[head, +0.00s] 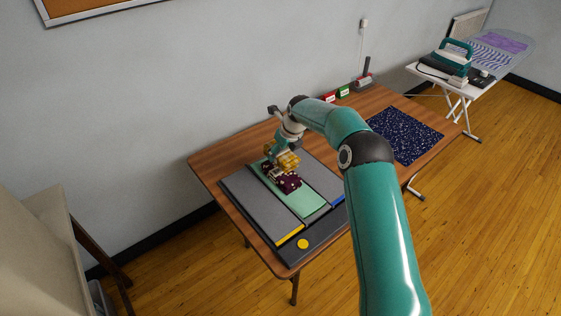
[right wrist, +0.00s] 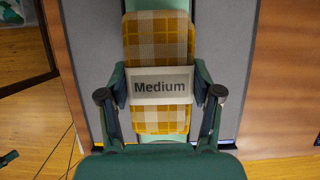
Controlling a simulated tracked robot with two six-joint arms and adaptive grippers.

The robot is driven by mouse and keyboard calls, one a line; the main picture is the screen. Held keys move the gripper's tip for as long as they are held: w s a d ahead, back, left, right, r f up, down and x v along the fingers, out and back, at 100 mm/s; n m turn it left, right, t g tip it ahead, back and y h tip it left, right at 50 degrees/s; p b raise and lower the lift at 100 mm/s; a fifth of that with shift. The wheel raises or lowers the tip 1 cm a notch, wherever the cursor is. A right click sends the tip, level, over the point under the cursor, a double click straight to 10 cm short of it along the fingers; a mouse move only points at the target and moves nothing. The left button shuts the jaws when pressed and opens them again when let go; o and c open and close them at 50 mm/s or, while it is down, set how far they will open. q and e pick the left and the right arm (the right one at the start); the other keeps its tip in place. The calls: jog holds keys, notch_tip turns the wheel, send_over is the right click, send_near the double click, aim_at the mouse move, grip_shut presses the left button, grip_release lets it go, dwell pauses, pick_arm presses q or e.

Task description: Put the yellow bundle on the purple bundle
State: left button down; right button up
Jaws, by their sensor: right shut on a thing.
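The yellow plaid bundle (head: 288,160) is held in my right gripper (head: 281,156), over the mat on the table. In the right wrist view the yellow bundle (right wrist: 160,45) has a white band reading "Medium", with a finger pressed on each side of the band. The purple bundle (head: 284,182), dark with pale spots, lies on the green strip just below and in front of the yellow one in the head view. The yellow bundle overlaps its upper part in the picture; I cannot tell whether they touch. My left gripper is not in view.
The dark mat has grey panels (head: 262,206) beside a green strip (head: 298,202), and a yellow disc (head: 302,244) near its front. A navy speckled cloth (head: 404,134) lies at the table's right. Small red and green boxes (head: 343,92) stand at the back edge.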

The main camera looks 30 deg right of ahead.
jog(key=shift+f+p, duration=0.4)
jog(key=shift+f, duration=2)
jog(key=o, duration=1.2)
jog(key=shift+c, duration=0.2)
jog(key=shift+r, duration=0.1)
jog(key=b+v, duration=0.2)
jog(key=v, duration=1)
jog(key=shift+s, duration=0.1)
